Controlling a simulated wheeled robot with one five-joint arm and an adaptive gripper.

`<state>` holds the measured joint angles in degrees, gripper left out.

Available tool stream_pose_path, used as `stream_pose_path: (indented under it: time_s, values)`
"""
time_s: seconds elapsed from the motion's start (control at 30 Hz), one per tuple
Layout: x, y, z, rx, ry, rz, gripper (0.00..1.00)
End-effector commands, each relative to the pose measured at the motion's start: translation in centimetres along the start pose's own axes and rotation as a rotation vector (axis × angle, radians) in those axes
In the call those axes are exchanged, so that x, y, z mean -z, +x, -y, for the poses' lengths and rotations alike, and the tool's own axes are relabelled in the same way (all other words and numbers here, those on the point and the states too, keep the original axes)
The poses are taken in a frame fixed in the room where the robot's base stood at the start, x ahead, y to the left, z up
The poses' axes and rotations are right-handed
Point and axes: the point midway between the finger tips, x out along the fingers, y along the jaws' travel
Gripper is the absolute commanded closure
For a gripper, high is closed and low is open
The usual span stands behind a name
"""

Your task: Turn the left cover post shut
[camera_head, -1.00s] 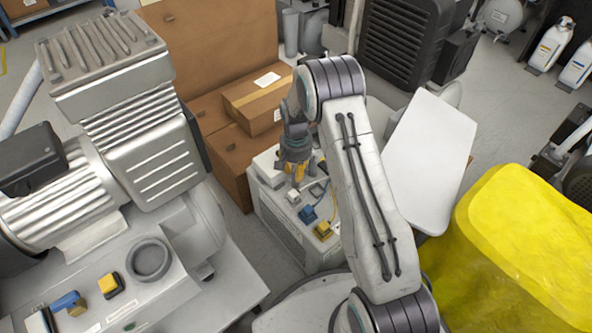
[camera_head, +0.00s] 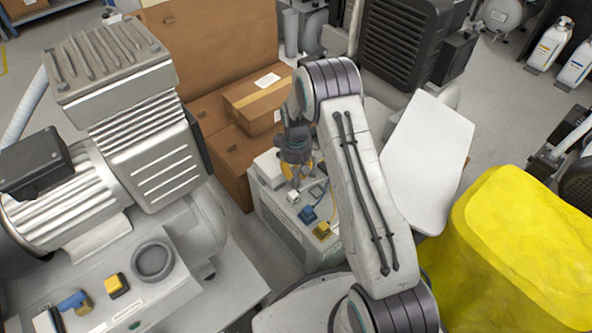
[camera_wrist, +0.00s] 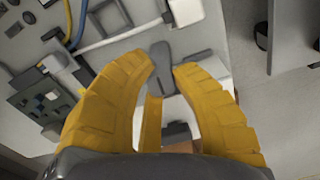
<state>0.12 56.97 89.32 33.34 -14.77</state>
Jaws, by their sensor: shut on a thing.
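In the wrist view, a small dark grey cover post (camera_wrist: 165,62) with a flat lobed top sits between the tips of my yellow fingers. My gripper (camera_wrist: 164,76) is shut on it; this appears to be the left cover post. In the head view, my gripper (camera_head: 295,175) reaches down onto the back part of the top of a low light grey unit (camera_head: 285,232). The post itself is hidden there by the fingers and wrist.
A blue part (camera_head: 308,214) and a yellow part (camera_head: 322,229) stand on the unit's near top. Cardboard boxes (camera_head: 235,150) stand close behind. A big compressor (camera_head: 120,150) is on the left, a yellow covered block (camera_head: 515,240) on the right.

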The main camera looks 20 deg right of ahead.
Motion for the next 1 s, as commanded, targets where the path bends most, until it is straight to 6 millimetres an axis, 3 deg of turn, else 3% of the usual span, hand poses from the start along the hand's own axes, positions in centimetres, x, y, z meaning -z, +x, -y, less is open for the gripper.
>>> stream_pose_path:
  time_s: [0.03,0.33,0.9,0.93,1.0]
  values:
    - [-0.68,0.40,0.43,0.006,-0.032,0.023,1.00]
    - [-0.70,0.45,0.38,0.008,-0.140,0.024,1.00]
    - [-0.71,0.48,0.31,0.008,-0.163,0.023,1.00]
    - [-0.71,0.48,0.31,0.008,-0.163,0.023,0.74]
    - [-0.68,0.46,0.28,0.008,-0.162,0.022,0.67]
